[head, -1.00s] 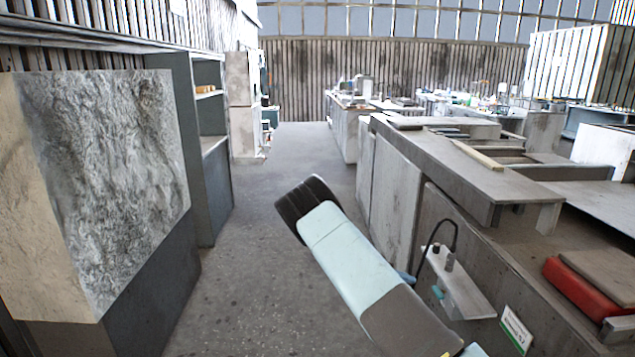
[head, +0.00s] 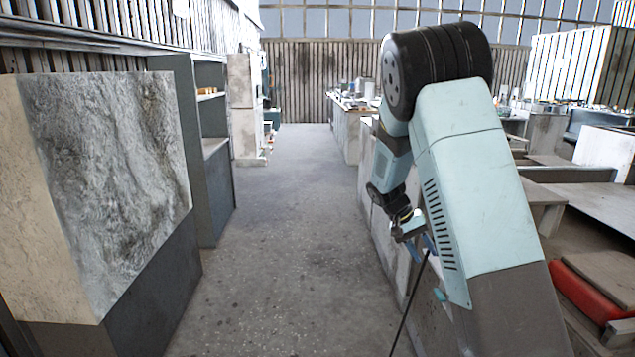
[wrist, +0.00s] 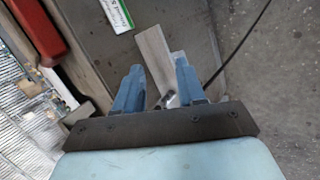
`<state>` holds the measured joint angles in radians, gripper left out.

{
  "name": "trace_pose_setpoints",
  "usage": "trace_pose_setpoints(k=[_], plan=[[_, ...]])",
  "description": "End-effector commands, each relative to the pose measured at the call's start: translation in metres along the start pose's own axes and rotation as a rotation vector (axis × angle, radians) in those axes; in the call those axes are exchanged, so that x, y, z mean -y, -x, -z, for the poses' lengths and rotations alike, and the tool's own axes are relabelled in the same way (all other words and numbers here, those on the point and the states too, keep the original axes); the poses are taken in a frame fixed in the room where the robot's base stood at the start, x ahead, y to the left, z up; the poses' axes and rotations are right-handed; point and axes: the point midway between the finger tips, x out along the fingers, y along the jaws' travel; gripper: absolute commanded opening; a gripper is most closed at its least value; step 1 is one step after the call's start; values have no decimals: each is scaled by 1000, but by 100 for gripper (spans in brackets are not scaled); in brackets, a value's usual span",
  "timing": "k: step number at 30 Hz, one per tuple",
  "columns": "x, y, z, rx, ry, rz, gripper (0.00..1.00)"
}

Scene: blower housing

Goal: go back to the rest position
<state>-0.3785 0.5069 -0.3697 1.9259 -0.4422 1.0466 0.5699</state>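My gripper (head: 428,242) hangs pointing down beside the left face of the bench row, below my raised, bent arm. In the wrist view its two blue fingers (wrist: 158,75) stand clearly apart, so it is open. A pale grey ledge (wrist: 155,52) shows beyond and between the fingers. A small shiny metal piece (wrist: 171,100) shows low between them, close to the right finger; I cannot tell whether it touches. A black cable (wrist: 240,48) runs up to the right from behind that finger. In the head view the cable (head: 408,305) slants down from near my gripper.
A bench with a red box (head: 590,300) stands at the right, partly hidden by my arm. A white and green label (wrist: 116,14) is on its side. A large rough-faced block (head: 110,170) and a shelf cabinet (head: 215,160) line the left. The aisle floor (head: 285,220) between is clear.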

Motion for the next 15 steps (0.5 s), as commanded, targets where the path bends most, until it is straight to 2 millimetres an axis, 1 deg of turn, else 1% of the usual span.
trace_pose_setpoints(k=[1, 8, 15], plan=[[-9, 9, -8, -6, -2, 35, 39], [-38, 41, -43, -41, 9, 173, 39], [-66, 72, -85, -97, 22, 301, 39]])
